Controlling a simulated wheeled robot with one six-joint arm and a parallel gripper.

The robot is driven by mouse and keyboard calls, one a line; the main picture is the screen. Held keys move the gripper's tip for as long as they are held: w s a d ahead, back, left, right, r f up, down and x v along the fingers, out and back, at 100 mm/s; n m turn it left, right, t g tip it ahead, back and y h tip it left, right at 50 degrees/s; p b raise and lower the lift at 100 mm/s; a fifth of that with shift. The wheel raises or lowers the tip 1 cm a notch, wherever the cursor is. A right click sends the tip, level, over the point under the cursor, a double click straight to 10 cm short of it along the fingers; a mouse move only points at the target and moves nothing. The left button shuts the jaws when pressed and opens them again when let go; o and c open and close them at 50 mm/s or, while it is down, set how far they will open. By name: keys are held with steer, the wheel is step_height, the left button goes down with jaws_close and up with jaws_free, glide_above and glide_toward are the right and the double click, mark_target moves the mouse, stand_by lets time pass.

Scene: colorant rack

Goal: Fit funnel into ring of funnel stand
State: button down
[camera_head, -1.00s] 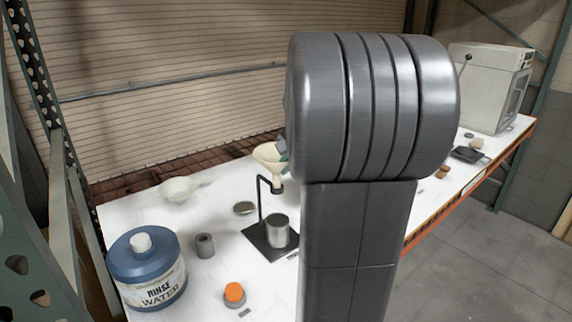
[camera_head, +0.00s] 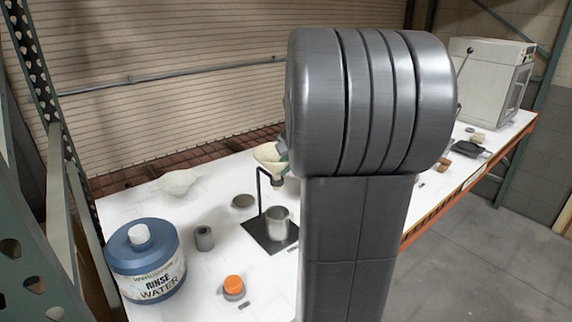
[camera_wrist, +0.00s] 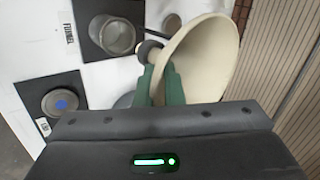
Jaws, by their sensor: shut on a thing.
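The cream funnel (camera_head: 267,155) is upright, wide mouth up, at the black funnel stand (camera_head: 261,205). It fills much of the wrist view (camera_wrist: 212,55). My gripper (camera_wrist: 160,78) has its green fingers closed on the funnel near where cone meets spout. The stand's dark ring (camera_head: 278,182) is at the spout's lower end. In the wrist view the spout meets the dark ring (camera_wrist: 148,50), and its tip is hidden there. I cannot tell how deep it sits. In the head view my arm hides most of my gripper.
A metal cup (camera_head: 279,221) stands on the stand's base, below the ring. Left are a grey cylinder (camera_head: 204,239), a brown disc (camera_head: 243,201), a white dish (camera_head: 176,182), a blue rinse water jug (camera_head: 146,262) and an orange-capped item (camera_head: 233,286). A white machine (camera_head: 488,80) stands far right.

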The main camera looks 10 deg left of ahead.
steer(key=shift+f+b, duration=0.6)
steer(key=shift+f, duration=0.35)
steer(key=c, duration=1.5)
jaws_free()
steer(key=shift+r, duration=0.1)
steer(key=v, duration=1.3)
steer(key=shift+s+d+r+b, duration=0.15)
steer(key=shift+d+r+b, duration=0.1)
steer(key=shift+b, duration=0.15)
steer(key=shift+a, duration=0.1)
steer(key=p+x, duration=0.1)
steer(key=x, duration=1.3)
steer(key=shift+r, duration=0.45)
